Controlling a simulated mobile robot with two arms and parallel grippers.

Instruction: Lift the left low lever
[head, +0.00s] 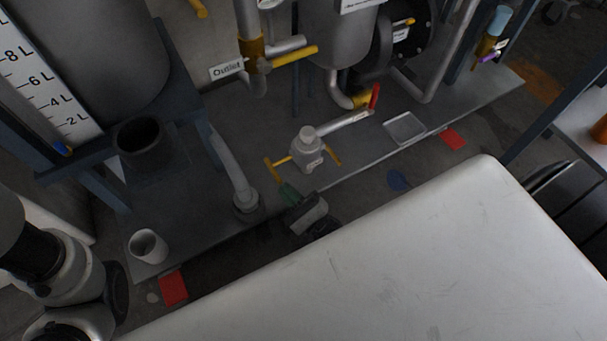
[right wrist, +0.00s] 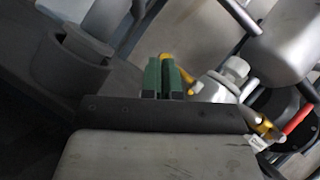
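The left low lever (head: 275,170) is a yellow bar on the left side of a small grey valve body (head: 307,150). In the right wrist view the lever (right wrist: 182,72) shows just beyond and partly behind my right gripper's fingers. My right gripper (head: 289,194) is at the lever's lower end in the head view. Its green fingers (right wrist: 161,78) are close together with only a thin dark gap. I see no lever clearly between them, and I cannot tell whether they touch it. My left gripper is not in view.
A second yellow lever (head: 334,156) is on the valve's right side. A red-handled pipe valve (head: 374,96) stands behind it. A curved pipe (head: 232,165) and a white cup (head: 148,246) are to the left. A large pale surface (head: 400,260) fills the front.

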